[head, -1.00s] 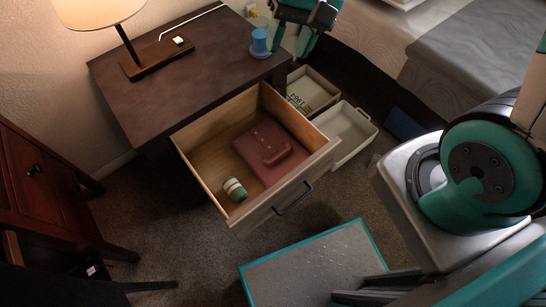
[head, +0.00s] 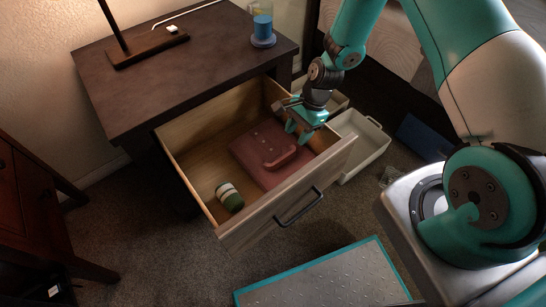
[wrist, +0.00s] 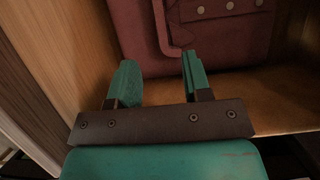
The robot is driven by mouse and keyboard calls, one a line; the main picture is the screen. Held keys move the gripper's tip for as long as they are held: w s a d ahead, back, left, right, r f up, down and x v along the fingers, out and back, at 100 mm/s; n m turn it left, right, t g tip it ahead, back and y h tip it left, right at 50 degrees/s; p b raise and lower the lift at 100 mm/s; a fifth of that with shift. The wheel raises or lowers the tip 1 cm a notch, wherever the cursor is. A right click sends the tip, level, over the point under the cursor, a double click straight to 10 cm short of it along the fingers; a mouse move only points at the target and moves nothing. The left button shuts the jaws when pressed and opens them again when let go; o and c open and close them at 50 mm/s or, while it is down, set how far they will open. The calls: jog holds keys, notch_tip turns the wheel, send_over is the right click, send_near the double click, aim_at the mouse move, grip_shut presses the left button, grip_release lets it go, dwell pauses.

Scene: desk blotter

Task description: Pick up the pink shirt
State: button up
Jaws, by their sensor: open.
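The pink shirt (head: 255,154) lies folded flat in the open drawer (head: 196,164), with a raised fold and a row of small buttons on it. In the wrist view the shirt (wrist: 213,58) fills the top middle. My gripper (head: 299,132) is in the drawer's right part, over the shirt's right end. In the wrist view my gripper (wrist: 158,72) is open, its two teal fingers apart. A raised edge of the shirt shows just beyond and between the fingertips. I cannot tell whether the fingers touch it.
A green and white rolled item (head: 229,196) lies in the drawer's front left corner. The drawer front with its dark handle (head: 298,208) stands between me and the shirt. A blue cup (head: 262,29) stands on the desk top. A pale tray (head: 362,145) sits right of the drawer.

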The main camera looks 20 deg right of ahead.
aim_at(288, 156)
jog(key=b+x, duration=0.2)
jog(key=x, duration=0.6)
jog(key=shift+f, duration=0.25)
grip_shut()
